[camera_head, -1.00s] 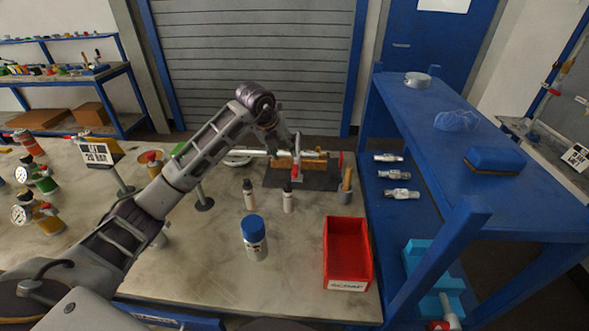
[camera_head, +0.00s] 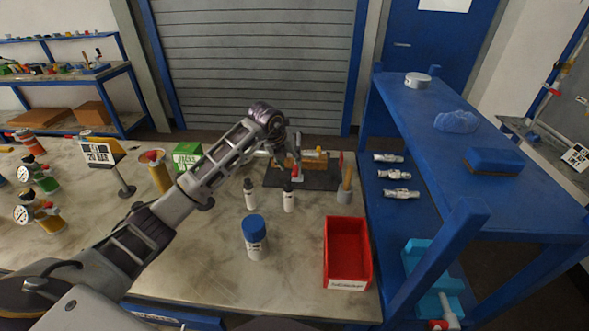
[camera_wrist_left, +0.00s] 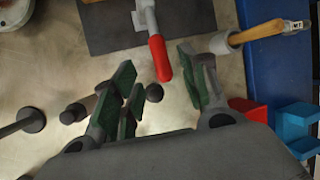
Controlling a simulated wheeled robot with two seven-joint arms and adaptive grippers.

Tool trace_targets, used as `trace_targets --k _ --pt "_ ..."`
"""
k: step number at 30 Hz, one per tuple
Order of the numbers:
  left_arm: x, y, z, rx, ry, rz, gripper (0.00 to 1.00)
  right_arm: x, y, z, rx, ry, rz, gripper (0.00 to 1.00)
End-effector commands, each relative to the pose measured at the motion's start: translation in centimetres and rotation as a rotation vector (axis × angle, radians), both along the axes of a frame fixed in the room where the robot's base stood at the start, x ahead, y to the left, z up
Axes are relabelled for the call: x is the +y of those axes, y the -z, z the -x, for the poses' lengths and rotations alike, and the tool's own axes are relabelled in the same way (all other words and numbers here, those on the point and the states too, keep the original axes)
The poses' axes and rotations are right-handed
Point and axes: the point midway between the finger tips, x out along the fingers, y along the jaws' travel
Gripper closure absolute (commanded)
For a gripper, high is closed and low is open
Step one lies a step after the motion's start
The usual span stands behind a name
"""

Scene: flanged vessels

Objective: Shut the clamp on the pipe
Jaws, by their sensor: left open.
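The clamp's red handle (camera_head: 297,171) shows on the dark mat (camera_head: 325,181) at the back of the table. In the left wrist view the red handle (camera_wrist_left: 160,58) points down from a grey metal part (camera_wrist_left: 146,15). My left gripper (camera_head: 284,160) is over the near side of the mat, close to the handle. It also shows in the left wrist view (camera_wrist_left: 157,88), open, its green pads on either side of the handle's lower end. I cannot tell the height gap. The pipe and clamp jaws are mostly hidden or too small to make out. My right gripper is not in view.
Two small dark-capped bottles (camera_head: 250,194) (camera_head: 289,197) stand just in front of the mat. A cup with a wooden-handled tool (camera_head: 345,190) stands to the right. A blue-capped jar (camera_head: 254,238) and a red bin (camera_head: 347,250) are nearer. A blue shelf (camera_head: 440,130) borders the right.

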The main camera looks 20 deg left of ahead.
Motion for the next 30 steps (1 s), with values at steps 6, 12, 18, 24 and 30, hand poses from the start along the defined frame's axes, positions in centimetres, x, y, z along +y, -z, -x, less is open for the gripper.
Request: trace_targets --k 6,12,18,24,30 --pt "-0.4 2.6 -1.3 0.001 0.0 0.002 0.56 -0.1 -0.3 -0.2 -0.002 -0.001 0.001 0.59" --pt "-0.6 4.7 -2.3 0.001 -0.001 0.001 0.56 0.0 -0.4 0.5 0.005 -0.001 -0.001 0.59" --pt "-0.7 6.0 -3.0 0.001 0.0 0.0 0.56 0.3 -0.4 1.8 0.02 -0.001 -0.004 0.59" --pt "-0.7 6.4 -3.2 -0.001 0.0 0.0 0.56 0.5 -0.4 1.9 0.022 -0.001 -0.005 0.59" --pt "-0.7 6.4 -3.2 -0.001 0.0 0.0 0.56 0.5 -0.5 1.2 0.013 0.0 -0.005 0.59"
